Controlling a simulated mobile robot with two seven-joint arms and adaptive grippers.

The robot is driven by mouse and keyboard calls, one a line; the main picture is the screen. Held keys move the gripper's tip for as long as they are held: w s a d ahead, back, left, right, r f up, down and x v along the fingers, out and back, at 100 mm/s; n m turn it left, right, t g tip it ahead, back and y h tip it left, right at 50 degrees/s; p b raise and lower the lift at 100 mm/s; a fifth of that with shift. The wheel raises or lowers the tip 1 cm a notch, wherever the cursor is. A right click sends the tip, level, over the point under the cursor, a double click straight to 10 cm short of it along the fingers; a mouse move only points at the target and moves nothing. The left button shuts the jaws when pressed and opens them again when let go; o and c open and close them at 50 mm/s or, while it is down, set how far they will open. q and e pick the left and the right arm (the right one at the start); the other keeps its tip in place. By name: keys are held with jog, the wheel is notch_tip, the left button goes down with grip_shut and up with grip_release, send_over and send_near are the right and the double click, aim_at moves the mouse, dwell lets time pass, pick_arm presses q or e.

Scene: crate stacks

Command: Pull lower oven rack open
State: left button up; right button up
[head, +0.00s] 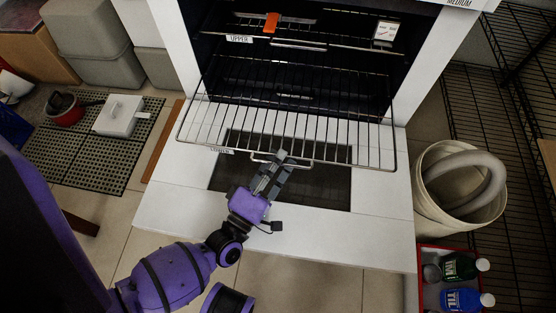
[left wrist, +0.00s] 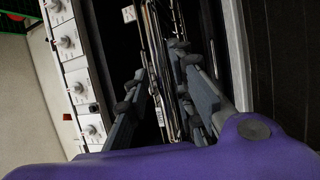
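The oven (head: 300,55) stands with its door (head: 170,205) folded down. The lower oven rack (head: 190,128), a wire grid, extends out of the cavity above the door. My left gripper (head: 281,160) is at the middle of the rack's front edge, over the small wire loop there. In the left wrist view, the gripper's fingers (left wrist: 158,80) stand apart with a gap between them, and rack wires (left wrist: 165,55) show in it. Whether a finger touches the wire cannot be told. My right gripper is not in view.
An upper rack (head: 300,46) with an orange item (head: 272,23) stays inside the oven. A white bin (head: 440,215) with a grey hose and a red crate (head: 424,290) of bottles stand to the right. A black mat (head: 85,160) with a pot (head: 66,112) lies left.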

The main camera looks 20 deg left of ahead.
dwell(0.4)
pick_arm(q)
jog(key=shift+s+f, duration=0.1)
jog(key=shift+s, duration=0.2)
jog(key=v, duration=1.1)
jog(key=shift+s, duration=0.15)
